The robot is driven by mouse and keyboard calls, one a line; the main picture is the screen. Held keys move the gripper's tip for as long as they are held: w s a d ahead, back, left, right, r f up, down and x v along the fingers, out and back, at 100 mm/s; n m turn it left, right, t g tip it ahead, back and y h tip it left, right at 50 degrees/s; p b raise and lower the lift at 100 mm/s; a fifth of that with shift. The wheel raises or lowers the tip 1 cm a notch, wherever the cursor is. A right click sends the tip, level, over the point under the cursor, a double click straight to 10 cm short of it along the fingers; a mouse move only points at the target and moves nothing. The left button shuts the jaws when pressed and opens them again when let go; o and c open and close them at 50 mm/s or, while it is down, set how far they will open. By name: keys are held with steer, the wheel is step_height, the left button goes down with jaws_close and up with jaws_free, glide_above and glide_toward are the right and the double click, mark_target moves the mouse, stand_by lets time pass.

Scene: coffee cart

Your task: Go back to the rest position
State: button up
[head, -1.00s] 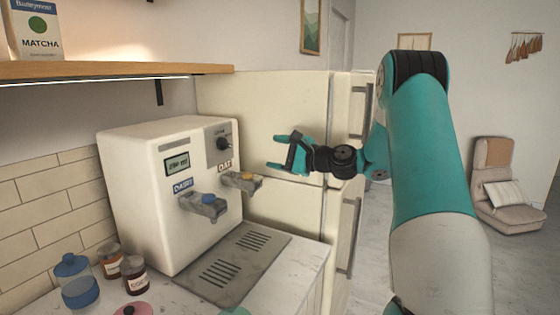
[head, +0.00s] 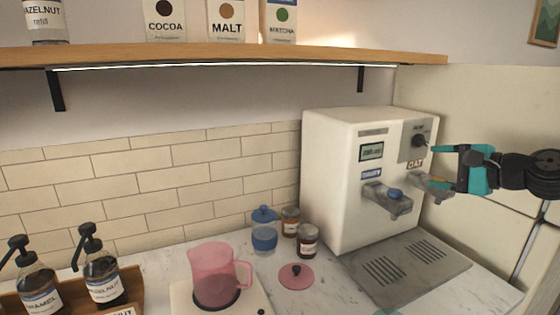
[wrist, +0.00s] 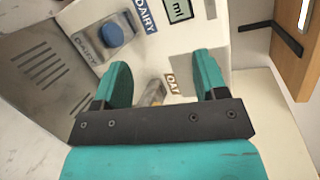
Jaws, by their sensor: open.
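My gripper (head: 466,165) is open and empty at the right of the head view, in front of the right side of the white milk dispenser (head: 340,200). Its fingers (wrist: 160,82) are spread apart in the wrist view, with the oat tap (wrist: 154,92) showing between them, partly hidden by the gripper. In the head view the oat tap (head: 430,186) is just left of and below the fingers. I cannot tell whether they touch it. The blue-buttoned dairy tap (head: 388,199) is to the left.
Pump bottles (head: 103,280) are at left. A shelf (head: 200,54) runs overhead. A fridge (head: 480,100) is behind my gripper.

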steer(key=s+a+f+n+g, duration=0.1)
steer(key=s+a+n+g, duration=0.4)
steer(key=a, duration=0.5)
steer(key=s+a+f+n+g, duration=0.1)
steer(key=s+a+n+g, duration=0.2)
steer(key=s+a+n, duration=0.45)
steer(key=s+a+f+n+g+h, duration=0.1)
steer(key=s+n, duration=0.3)
steer(key=s, duration=0.4)
steer(key=s+a+f+n+g+h, duration=0.2)
steer(key=s+a+n+g+h, duration=0.1)
steer(key=s, duration=0.6)
steer(key=shift+s+a+n+g+h, duration=0.3)
steer(key=shift+a+n, duration=0.35)
steer(key=shift+n, duration=0.2)
